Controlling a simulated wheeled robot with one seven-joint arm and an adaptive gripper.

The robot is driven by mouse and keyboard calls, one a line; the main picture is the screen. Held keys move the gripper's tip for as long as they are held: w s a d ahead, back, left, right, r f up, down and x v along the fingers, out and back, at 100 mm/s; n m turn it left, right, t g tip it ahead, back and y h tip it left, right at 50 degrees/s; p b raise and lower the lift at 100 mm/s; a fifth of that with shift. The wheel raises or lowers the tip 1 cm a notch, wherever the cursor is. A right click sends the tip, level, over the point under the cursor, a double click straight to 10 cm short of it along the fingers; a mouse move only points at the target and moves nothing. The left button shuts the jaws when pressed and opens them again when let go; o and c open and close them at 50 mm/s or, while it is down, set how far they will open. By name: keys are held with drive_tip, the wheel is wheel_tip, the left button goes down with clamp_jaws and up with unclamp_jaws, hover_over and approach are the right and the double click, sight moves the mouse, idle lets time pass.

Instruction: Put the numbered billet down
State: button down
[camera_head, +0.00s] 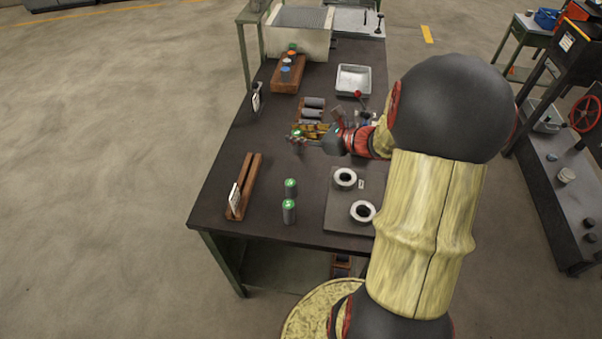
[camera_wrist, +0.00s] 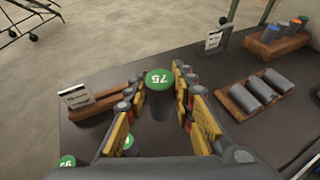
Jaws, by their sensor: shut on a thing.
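My gripper (camera_wrist: 165,105) is shut on an upright grey billet with a green top (camera_wrist: 159,79), which bears white digits that look like 75. The held billet's green top also shows in the head view (camera_head: 297,133), at the middle of the dark table (camera_head: 275,150). Its lower end is hidden between the fingers, so I cannot tell its height over the table. Two more green-topped billets (camera_head: 290,185) (camera_head: 288,211) stand upright nearer the front edge. A wooden rack with a card (camera_head: 245,187) lies at the left and appears empty.
Another wooden rack (camera_wrist: 240,102) holds several lying grey billets. A rack with coloured-top billets (camera_head: 288,72) and a metal tray (camera_head: 353,80) are farther back. A plate with two white rings (camera_head: 344,214) is at the front right. The table's left-middle is clear.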

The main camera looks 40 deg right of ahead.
drive_tip(key=s+d, duration=0.6)
drive_tip(key=s, duration=0.6)
drive_tip(key=shift+w+a+f+b, duration=0.7)
drive_tip(key=shift+w+f+b, duration=0.6)
drive_tip(key=shift+w+f, duration=0.85)
drive_tip(key=shift+w+a+f+b, duration=0.65)
drive_tip(key=shift+w+f+b, duration=0.6)
drive_tip(key=shift+w+f, duration=0.9)
drive_tip(key=shift+w+a+f+b, duration=0.7)
drive_tip(key=shift+w+f+b, duration=0.6)
drive_tip(key=shift+w+f, duration=0.85)
drive_tip(key=shift+s+f, duration=0.15)
drive_tip(key=shift+f, duration=0.1)
drive_tip(key=c, duration=1.5)
unclamp_jaws()
